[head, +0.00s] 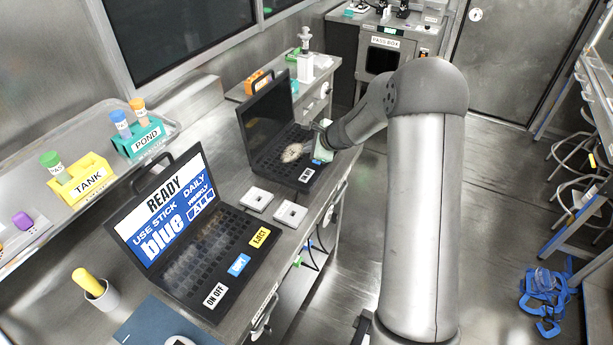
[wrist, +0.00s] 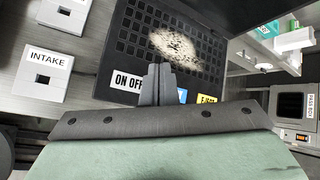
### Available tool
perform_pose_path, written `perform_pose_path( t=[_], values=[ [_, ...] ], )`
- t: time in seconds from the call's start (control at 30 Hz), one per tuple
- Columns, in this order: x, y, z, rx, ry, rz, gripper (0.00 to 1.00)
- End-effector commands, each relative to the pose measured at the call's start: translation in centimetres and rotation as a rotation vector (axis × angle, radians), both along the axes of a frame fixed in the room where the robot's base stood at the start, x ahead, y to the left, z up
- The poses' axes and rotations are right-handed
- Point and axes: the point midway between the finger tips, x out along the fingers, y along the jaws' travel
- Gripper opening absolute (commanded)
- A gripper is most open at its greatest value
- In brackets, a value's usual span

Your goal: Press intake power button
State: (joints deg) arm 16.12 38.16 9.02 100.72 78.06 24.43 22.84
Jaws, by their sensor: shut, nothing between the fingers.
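A black laptop with a dark screen (head: 267,113) stands open on the steel counter. In the wrist view its keyboard (wrist: 130,45) has a pale dusty patch, and a white ON OFF key (wrist: 127,80), a blue key (wrist: 182,96) and a yellow key (wrist: 207,99) lie along its front edge. A white block labelled INTAKE (wrist: 42,72) lies left of this laptop. My gripper (wrist: 158,70) is shut and empty over the front of the keyboard, just right of the ON OFF key in the picture. It partly covers that key's right end. I cannot tell whether it touches anything.
A second laptop (head: 165,215) nearer me shows a lit READY screen, with its own ON OFF key (head: 215,295). Two white blocks (head: 257,199) lie between the laptops. A shelf with TANK (head: 88,181) and POND (head: 146,139) racks runs along the left.

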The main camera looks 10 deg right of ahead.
Motion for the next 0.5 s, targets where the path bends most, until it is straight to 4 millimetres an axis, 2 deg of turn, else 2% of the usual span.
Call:
perform_pose_path(
  t=[0.5],
  values=[
    [0.0, 0.0, -7.3, 0.000, 0.001, 0.001, 0.00]
  ],
)
